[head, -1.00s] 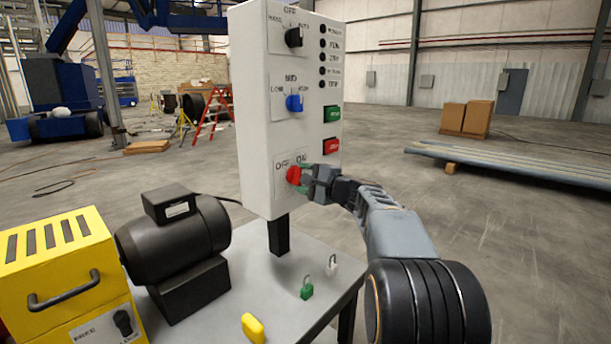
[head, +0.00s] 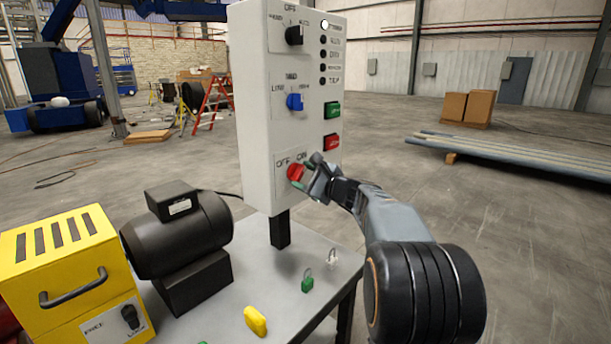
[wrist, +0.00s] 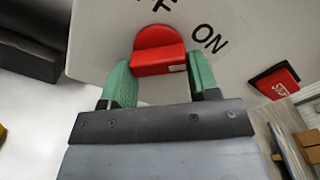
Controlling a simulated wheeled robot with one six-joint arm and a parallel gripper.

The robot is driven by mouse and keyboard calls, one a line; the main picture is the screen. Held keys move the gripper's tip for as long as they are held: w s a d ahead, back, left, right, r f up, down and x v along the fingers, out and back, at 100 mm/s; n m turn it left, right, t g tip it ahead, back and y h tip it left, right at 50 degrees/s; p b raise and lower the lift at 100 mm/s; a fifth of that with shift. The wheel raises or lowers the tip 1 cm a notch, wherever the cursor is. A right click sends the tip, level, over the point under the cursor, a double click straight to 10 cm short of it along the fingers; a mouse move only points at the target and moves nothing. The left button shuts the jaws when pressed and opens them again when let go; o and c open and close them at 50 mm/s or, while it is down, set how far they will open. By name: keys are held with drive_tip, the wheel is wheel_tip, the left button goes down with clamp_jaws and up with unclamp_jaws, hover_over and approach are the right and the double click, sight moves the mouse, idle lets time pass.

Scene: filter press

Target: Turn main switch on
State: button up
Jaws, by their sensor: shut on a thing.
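The red main switch knob (head: 294,172) is low on the front of the white control box, under the OFF and ON labels. In the wrist view the knob (wrist: 158,52) sits between my two green fingers, and the labels look tilted. My gripper (head: 302,176) is shut on the knob, reaching in from the right and rolled relative to the box. The top indicator lamp (head: 324,25) on the box is lit white; the lamps below it are dark. The fingers partly hide the knob's sides.
Above the knob are a red button (head: 331,142), a green button (head: 332,110), a blue selector (head: 295,102) and a black selector (head: 294,36). The table (head: 235,285) holds a black motor (head: 180,235), a yellow box (head: 65,255) and padlocks. Open floor lies to the right.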

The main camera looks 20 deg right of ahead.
idle(0.4)
drive_tip(key=o, duration=0.9)
drive_tip(key=p+v, duration=0.1)
drive_tip(key=v, duration=1.3)
drive_tip(key=shift+w+a, duration=0.1)
drive_tip(key=shift+a, duration=0.05)
drive_tip(key=s+a+r+n+g+p, duration=0.1)
drive_tip(key=s+a+n+g+p, duration=0.2)
drive_tip(key=a+n+g+p, duration=0.4)
drive_tip(key=s+a+r+n+g+p, duration=0.1)
drive_tip(key=s+a+n+g+p, duration=0.15)
drive_tip(key=a+p, duration=0.45)
drive_tip(key=s+a+r+n+g+h+p, duration=0.1)
drive_tip(key=s+n+h+p, duration=0.1)
drive_tip(key=s+n+p, duration=0.1)
drive_tip(key=s+a+n+g+h+p, duration=0.1)
drive_tip(key=s+a+n+h+p, duration=0.1)
drive_tip(key=s+n+h+p, duration=0.1)
drive_tip(key=s+a+r+n+g+h+p, duration=0.1)
drive_tip(key=s+n+h+p, duration=0.1)
drive_tip(key=s+n+p, duration=0.2)
drive_tip(key=shift+s+a+r+n+h, duration=0.15)
drive_tip(key=shift+s+n, duration=0.25)
drive_tip(key=shift+n, duration=0.35)
drive_tip(key=shift+s+a+r+n+h, duration=0.15)
drive_tip(key=shift+s+n, duration=0.3)
drive_tip(key=shift+n, duration=0.25)
